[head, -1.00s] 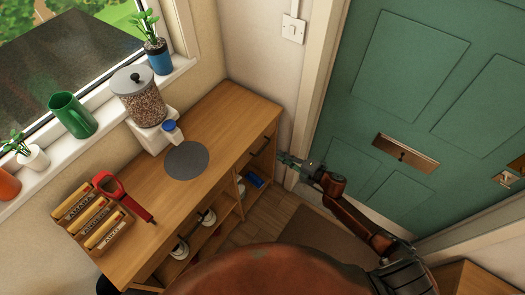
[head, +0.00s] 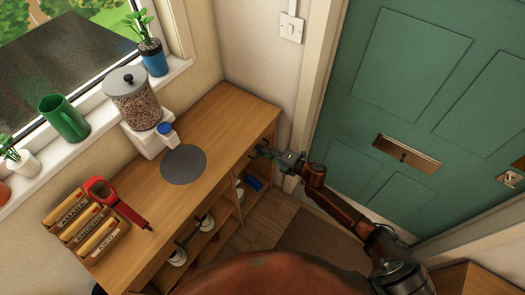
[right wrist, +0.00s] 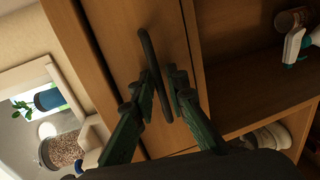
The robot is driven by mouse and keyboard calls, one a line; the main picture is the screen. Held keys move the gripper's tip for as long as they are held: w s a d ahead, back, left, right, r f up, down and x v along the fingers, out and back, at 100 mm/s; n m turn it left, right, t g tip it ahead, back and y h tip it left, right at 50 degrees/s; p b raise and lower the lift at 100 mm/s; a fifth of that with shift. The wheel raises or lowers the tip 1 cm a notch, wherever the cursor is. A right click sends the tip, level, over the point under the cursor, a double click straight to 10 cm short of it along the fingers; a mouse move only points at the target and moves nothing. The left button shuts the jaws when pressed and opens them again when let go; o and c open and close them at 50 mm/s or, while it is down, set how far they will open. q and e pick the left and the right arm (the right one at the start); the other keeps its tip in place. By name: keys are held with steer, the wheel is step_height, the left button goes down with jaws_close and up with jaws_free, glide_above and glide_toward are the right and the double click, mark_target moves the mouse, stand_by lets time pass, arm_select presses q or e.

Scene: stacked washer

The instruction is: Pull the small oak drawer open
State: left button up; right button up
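The small oak drawer (head: 264,141) is at the far right end of the wooden bench, its front looking flush with the bench. In the right wrist view its front (right wrist: 115,35) fills the middle, with a dark curved bar handle (right wrist: 147,50) on it. My right gripper (head: 266,152) is at the drawer front. In the right wrist view my right gripper's fingers (right wrist: 163,78) stand apart on either side of the handle, the left finger very near it. Contact cannot be told. My left gripper is not in view.
The bench top (head: 215,130) carries a grey round mat (head: 184,164), a grain dispenser (head: 134,100), a red tool (head: 118,203) and labelled wooden blocks (head: 95,235). Open shelves (right wrist: 250,85) lie beside the drawer. A green door (head: 420,90) stands to the right.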

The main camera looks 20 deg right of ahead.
steer(key=shift+c, duration=0.4)
jaws_close()
